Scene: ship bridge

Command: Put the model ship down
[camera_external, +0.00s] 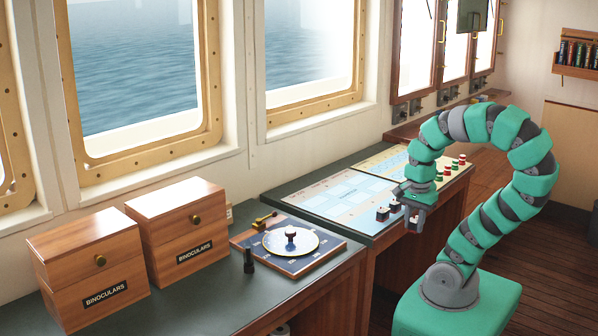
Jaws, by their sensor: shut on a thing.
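My gripper (413,218) hangs pointing down at the right front part of the chart table, close to its front edge. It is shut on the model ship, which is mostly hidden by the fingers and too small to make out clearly. A pale blue chart (335,196) lies flat on the table to the left of my gripper. Two small dark pieces with pale tops, one at the front (382,214) and one just behind it (395,206), stand on the chart's right front part, just left of my gripper.
Several red, green and white pieces (447,169) stand on a yellowish chart (386,161) behind my gripper. On the nearer counter are two wooden binocular boxes (92,268) (177,231), a round dial instrument (291,243) and a small black upright object (249,261). The chart's left part is clear.

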